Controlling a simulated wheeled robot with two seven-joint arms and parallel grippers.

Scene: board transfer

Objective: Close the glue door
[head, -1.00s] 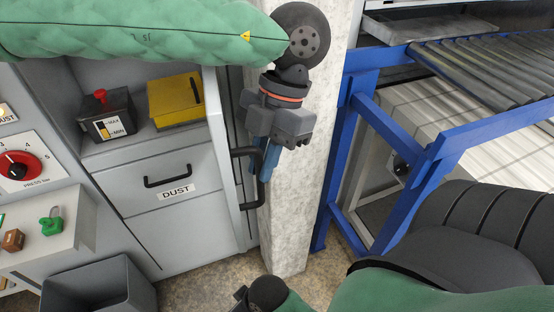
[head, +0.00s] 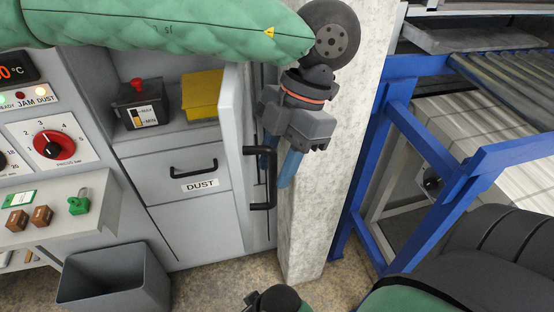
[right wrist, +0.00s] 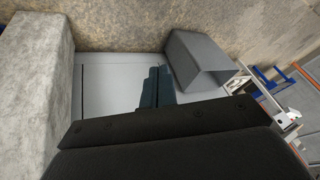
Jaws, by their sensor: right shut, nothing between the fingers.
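The glue door (head: 235,140) is a light grey panel at the right end of the grey cabinet. It stands swung out and is seen nearly edge-on, with a black bar handle (head: 271,178) on its right side. My left gripper (head: 279,168) points down at the handle. Its blue fingers appear apart, one on each side of the upright handle bar; whether they touch it I cannot tell. In the right wrist view, my right gripper (right wrist: 157,85) is shut and empty, its fingers together in front of a pale grey surface.
A pale stone pillar (head: 318,220) stands right behind my left gripper. A blue conveyor frame (head: 420,140) is on the right. A DUST drawer (head: 178,170), a yellow box (head: 202,94) and a grey bin (head: 115,275) are on the left.

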